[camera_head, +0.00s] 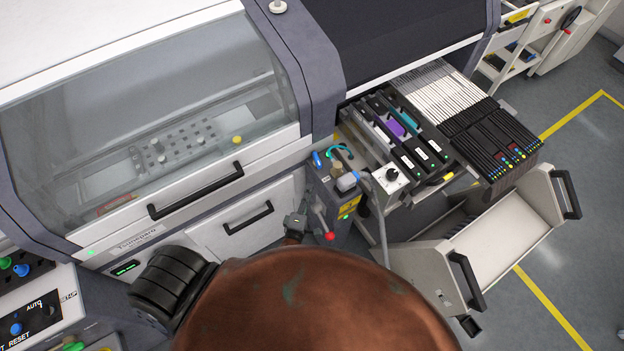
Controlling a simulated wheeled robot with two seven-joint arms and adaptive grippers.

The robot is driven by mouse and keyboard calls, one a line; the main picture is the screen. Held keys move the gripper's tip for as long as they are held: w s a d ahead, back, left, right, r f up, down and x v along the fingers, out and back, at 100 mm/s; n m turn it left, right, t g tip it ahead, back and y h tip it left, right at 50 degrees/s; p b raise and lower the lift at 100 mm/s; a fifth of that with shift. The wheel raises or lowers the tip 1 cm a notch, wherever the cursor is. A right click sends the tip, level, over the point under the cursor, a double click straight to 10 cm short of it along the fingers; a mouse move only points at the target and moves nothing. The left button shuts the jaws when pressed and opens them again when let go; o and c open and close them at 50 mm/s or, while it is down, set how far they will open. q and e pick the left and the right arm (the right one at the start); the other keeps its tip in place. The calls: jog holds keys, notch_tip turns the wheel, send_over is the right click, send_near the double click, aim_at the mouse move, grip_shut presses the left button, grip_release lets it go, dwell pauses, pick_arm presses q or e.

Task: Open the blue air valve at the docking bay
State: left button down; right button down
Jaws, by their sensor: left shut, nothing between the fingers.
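The small blue valve handle (317,159) sits on top of the grey docking bay block (328,190), at the middle of the view. Its exact turn position is too small to tell. My left gripper (296,221) is shut and empty. It appears below and to the left of the blue handle, apart from it, close to the left side of the block. My right gripper is not in view.
A red-knobbed lever (329,236) is just right of my left gripper. A grey-blue connector (347,182) and a dial box (391,178) stand right of the valve. Feeder slots (400,130) and an open trolley (500,240) lie farther right. A drawer front (215,235) is left.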

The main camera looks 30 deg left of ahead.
pick_arm(q)
jog(key=shift+v, duration=2.4)
